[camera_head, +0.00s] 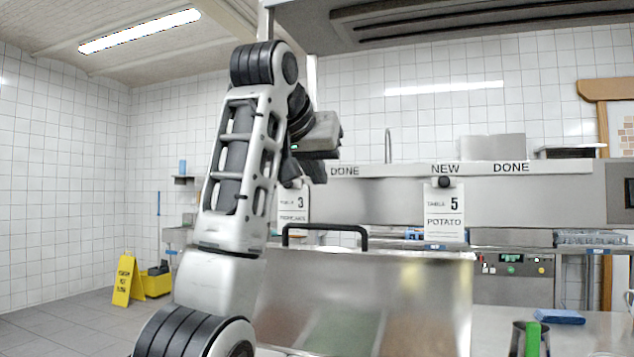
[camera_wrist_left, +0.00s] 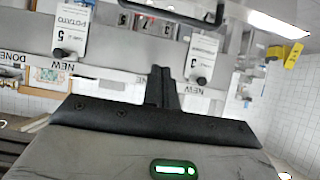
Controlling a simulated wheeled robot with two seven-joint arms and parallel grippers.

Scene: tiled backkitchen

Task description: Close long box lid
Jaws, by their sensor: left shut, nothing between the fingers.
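The long box's metal lid (camera_head: 420,285) stands raised in the head view, its broad shiny face toward me. Green and brown patches show low on it, perhaps reflections. A black bar handle (camera_head: 325,230) runs along its upper edge at the left. The box body is below the picture or hidden. My left gripper (camera_head: 289,180) is above the handle's left part, apart from it. In the left wrist view its black fingers (camera_wrist_left: 161,72) are together and empty, and the handle (camera_wrist_left: 170,14) shows at the top edge. My right gripper is not in view.
My left arm hides part of the left side. A metal counter (camera_head: 490,335) at the right bears a blue item (camera_head: 559,317) and a dark container with something green (camera_head: 532,340). Order tags (camera_head: 444,212) hang behind the lid. A yellow floor sign (camera_head: 126,280) stands far left.

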